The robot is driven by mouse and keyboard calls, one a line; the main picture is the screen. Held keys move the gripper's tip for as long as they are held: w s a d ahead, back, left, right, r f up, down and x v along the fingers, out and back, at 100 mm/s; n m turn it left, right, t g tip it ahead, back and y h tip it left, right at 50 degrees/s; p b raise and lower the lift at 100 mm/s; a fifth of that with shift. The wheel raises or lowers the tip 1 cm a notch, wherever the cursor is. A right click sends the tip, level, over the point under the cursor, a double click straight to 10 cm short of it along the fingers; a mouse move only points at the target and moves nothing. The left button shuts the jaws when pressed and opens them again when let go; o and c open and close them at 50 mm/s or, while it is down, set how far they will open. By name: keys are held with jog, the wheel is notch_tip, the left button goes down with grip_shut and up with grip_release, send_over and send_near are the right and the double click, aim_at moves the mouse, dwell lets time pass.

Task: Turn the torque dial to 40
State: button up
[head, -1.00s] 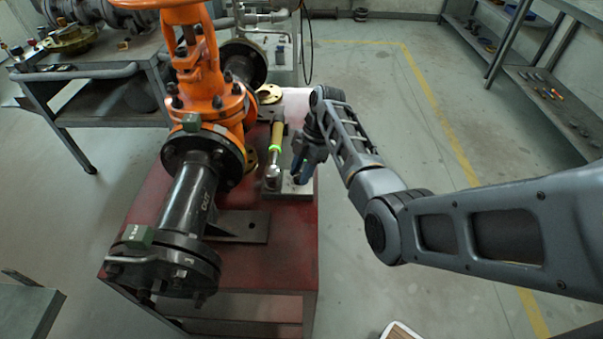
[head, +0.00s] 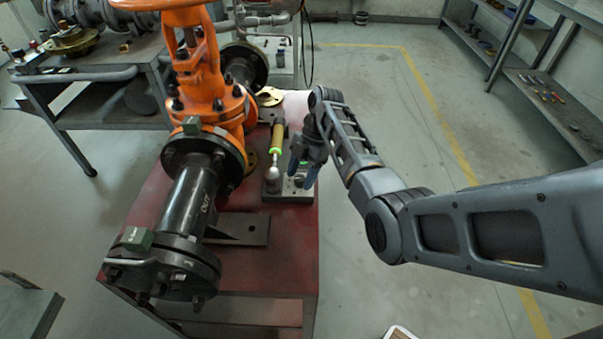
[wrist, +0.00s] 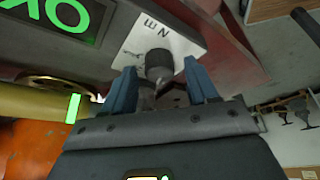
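The torque dial (wrist: 158,65) is a dark round knob on a pale plate (wrist: 140,38) marked "N m" in the wrist view. My gripper (wrist: 161,86) is open, with one blue finger on each side of the dial's near end and gaps showing. I cannot tell whether either finger touches it. In the head view my gripper (head: 303,172) is over the right side of the tester base (head: 284,195), partly hiding the dial area. A torque wrench (head: 277,140) with a yellow handle and green glowing band lies alongside. A green "OK" display (wrist: 55,13) shows in the wrist view. The dial's reading is not legible.
The orange gate valve (head: 203,90) with black flanged pipe (head: 188,200) stands left of the tester on a red table (head: 275,255). A grey workbench (head: 85,75) is at the back left. Shelves (head: 550,95) stand at the right. The floor between is clear.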

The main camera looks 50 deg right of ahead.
jog(key=v, duration=0.7)
jog(key=shift+r, duration=0.4)
jog(key=shift+d, duration=0.15)
